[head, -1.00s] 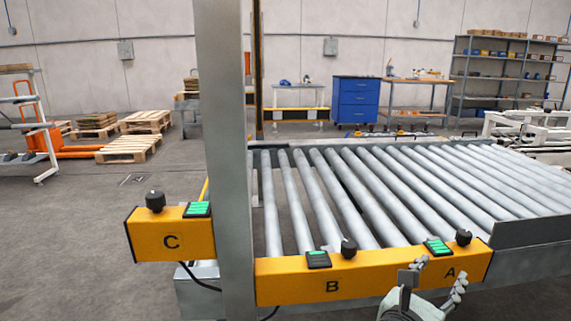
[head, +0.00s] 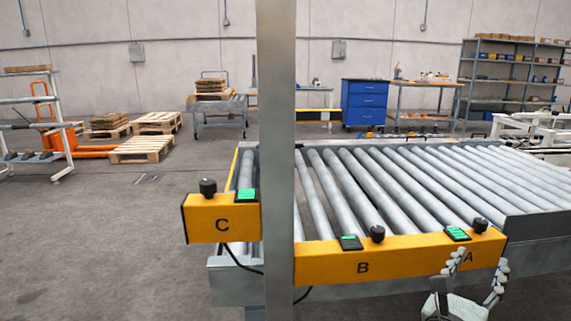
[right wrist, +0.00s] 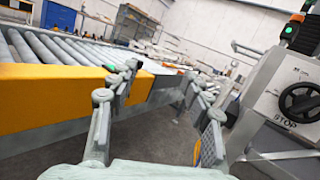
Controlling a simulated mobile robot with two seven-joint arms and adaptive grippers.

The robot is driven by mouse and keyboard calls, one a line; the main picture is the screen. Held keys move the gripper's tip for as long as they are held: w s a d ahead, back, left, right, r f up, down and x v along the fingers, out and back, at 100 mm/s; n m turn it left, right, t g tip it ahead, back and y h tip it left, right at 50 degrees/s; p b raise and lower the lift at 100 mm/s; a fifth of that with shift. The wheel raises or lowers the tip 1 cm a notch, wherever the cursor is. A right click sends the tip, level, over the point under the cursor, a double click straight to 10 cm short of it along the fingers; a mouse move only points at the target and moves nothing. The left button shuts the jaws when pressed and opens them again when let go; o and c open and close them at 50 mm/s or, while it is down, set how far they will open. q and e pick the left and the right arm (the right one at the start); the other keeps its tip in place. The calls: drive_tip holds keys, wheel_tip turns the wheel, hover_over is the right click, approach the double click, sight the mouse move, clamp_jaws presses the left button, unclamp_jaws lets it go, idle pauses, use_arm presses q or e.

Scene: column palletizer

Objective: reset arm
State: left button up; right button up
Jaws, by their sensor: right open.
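My right gripper (head: 481,272) is at the lower right of the head view, in front of the yellow panel under the letter A. Its two fingers are spread apart with nothing between them. In the right wrist view the open fingers (right wrist: 163,85) point forward beside the yellow panel, and a dark gap of floor and conveyor frame shows between them. My left gripper is not in view.
A roller conveyor (head: 400,185) lies behind yellow panels B (head: 330,268) and C (head: 222,228). A grey post (head: 277,120) stands in front. A machine with a black handwheel (right wrist: 300,98) is to the right in the wrist view. Open floor (head: 110,240) lies left.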

drive_tip(key=s+d+f+m+g+y, duration=0.25)
drive_tip(key=d+f+m, duration=0.2)
drive_tip(key=f, duration=0.85)
drive_tip(key=s+d+f+m+g+y, duration=0.15)
drive_tip(key=d+f+m+y, duration=0.35)
drive_tip(key=f, duration=0.8)
drive_tip(key=s+d+f+m+g+y, duration=0.1)
drive_tip(key=s+d+f+m+g, duration=0.25)
drive_tip(key=s+f+m, duration=0.5)
drive_tip(key=s+d+f+m+g+y, duration=0.1)
drive_tip(key=s+d+f+m+g, duration=0.4)
drive_tip(key=s+f, duration=0.55)
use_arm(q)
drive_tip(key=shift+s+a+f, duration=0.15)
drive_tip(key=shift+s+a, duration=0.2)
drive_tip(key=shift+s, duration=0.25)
use_arm(e)
drive_tip(key=a+f+m+y, duration=0.2)
drive_tip(key=a+f, duration=0.2)
drive_tip(key=a, duration=0.8)
drive_tip(key=s+a+f+m+y, duration=0.1)
drive_tip(key=a+f, duration=0.3)
drive_tip(key=a, duration=0.8)
drive_tip(key=shift+s+a+m+t+y, duration=0.15)
drive_tip(key=shift+a+m+t+y, duration=0.2)
drive_tip(key=shift+m+y, duration=0.1)
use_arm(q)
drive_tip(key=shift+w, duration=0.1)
